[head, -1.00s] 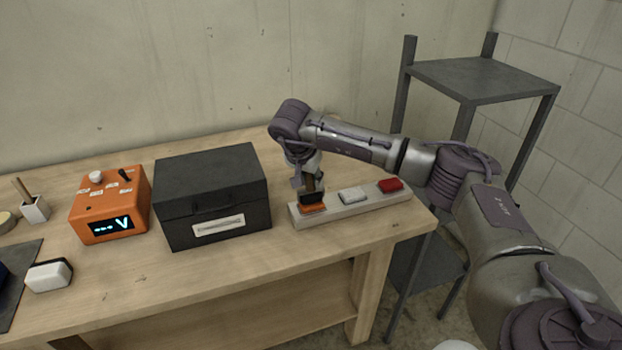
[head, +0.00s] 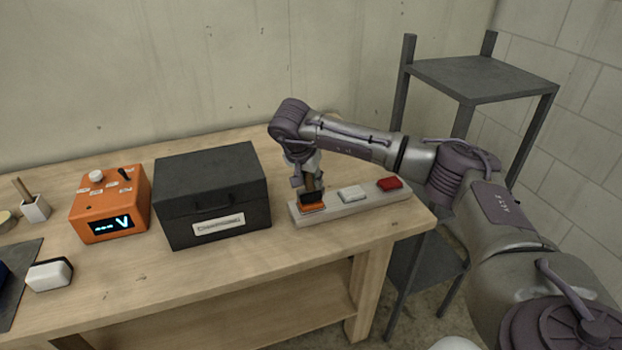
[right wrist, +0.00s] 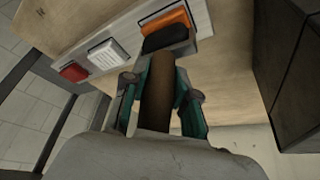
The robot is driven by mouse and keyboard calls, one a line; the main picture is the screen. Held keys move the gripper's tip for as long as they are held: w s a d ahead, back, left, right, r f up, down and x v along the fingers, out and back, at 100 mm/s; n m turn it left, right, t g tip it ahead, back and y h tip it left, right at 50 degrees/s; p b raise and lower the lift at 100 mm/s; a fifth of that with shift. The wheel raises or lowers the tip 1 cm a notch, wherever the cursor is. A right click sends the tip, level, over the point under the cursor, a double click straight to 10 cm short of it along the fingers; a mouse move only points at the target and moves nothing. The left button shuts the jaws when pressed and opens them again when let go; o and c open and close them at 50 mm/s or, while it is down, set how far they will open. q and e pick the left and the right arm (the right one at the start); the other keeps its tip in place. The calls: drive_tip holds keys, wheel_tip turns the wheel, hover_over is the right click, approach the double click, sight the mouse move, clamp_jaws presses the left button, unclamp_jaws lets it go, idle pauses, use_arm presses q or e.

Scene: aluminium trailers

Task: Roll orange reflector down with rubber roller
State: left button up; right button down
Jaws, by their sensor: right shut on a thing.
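The orange reflector (head: 312,208) sits at the left end of a pale bar (head: 346,212) on the workbench. It also shows in the right wrist view (right wrist: 181,19). The rubber roller has a black head (right wrist: 165,38) and a brown handle (right wrist: 156,98). My right gripper (head: 311,184) is shut on the handle, between its teal-edged fingers in the right wrist view. The black head is at the orange reflector and covers part of it; I cannot tell how firmly they touch. My left gripper is not in view.
A white reflector (head: 352,194) and a red reflector (head: 389,184) sit further right on the bar. A black box (head: 212,196) stands close on the left, then an orange meter (head: 110,205). A white-and-black block (head: 49,275) lies front left. A dark metal rack (head: 484,78) stands right.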

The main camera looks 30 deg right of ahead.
drive_tip(key=shift+w, duration=0.15)
drive_tip(key=shift+s, duration=0.2)
drive_tip(key=shift+s+a, duration=0.1)
drive_tip(key=shift+s, duration=0.2)
drive_tip(key=shift+w, duration=0.2)
drive_tip(key=shift+w, duration=0.3)
drive_tip(key=shift+s, duration=0.15)
drive_tip(key=shift+s+p, duration=0.3)
drive_tip(key=shift+s, duration=0.05)
